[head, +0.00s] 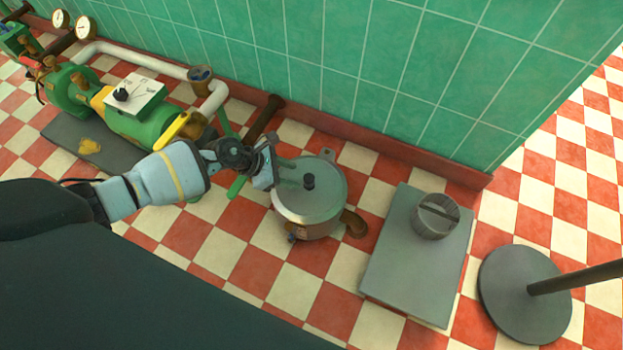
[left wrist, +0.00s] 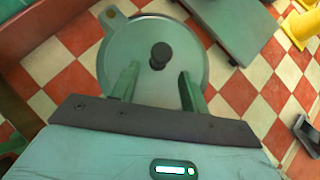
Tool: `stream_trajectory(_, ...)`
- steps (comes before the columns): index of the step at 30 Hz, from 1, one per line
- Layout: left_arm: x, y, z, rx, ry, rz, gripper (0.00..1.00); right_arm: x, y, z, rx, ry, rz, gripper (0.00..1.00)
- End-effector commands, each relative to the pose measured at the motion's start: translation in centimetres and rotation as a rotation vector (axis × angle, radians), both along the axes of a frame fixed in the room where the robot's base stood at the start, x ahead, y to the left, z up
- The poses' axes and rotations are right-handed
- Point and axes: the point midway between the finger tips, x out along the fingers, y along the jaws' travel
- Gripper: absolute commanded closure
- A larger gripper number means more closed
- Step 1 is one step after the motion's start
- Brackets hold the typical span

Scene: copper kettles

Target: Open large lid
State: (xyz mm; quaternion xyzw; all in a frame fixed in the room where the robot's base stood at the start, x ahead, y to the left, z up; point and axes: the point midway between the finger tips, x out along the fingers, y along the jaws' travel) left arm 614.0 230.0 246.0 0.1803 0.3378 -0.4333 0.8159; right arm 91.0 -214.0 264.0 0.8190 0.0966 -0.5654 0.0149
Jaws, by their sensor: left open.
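The large lid (head: 325,192) is a round grey-green disc with a black knob (head: 308,181). It lies on a metal pot (head: 310,225) that stands on the checkered floor, and looks closed. In the left wrist view the lid (left wrist: 185,50) fills the upper middle. The two fingers of my left gripper (left wrist: 158,73) are apart and empty, with the knob (left wrist: 160,55) just ahead, roughly between their tips. Whether they touch the lid I cannot tell. My right gripper is not in view.
A grey slab (head: 400,255) with a metal cylinder (head: 436,215) lies to the right. A round stand base (head: 524,290) is farther right. Green machinery (head: 140,125) stands left, and a green tiled wall (head: 350,60) runs behind. Floor in front of the pot is clear.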

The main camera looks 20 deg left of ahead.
Motion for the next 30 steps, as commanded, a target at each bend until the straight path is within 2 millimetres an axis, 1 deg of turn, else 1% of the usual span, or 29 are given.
stream_trajectory(6, 1.2, -1.9, -2.4, -0.003, 0.001, -0.001, 0.55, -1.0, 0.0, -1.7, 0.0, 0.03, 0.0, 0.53)
stream_trajectory(13, 2.4, -3.7, -4.5, -0.004, 0.002, 0.001, 0.55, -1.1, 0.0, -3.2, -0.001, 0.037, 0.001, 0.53)
stream_trajectory(18, 2.9, -4.3, -5.1, -0.002, -0.001, 0.001, 0.55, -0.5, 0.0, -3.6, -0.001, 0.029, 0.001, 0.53)
stream_trajectory(27, 2.9, -4.4, -5.2, -0.002, -0.001, -0.001, 0.55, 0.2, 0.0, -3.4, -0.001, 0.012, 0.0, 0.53)
stream_trajectory(29, 2.9, -4.4, -5.2, -0.002, -0.001, -0.001, 0.61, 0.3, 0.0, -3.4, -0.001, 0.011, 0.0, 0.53)
stream_trajectory(30, 2.9, -4.4, -5.2, -0.002, -0.001, -0.001, 0.67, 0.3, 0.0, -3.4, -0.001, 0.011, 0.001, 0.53)
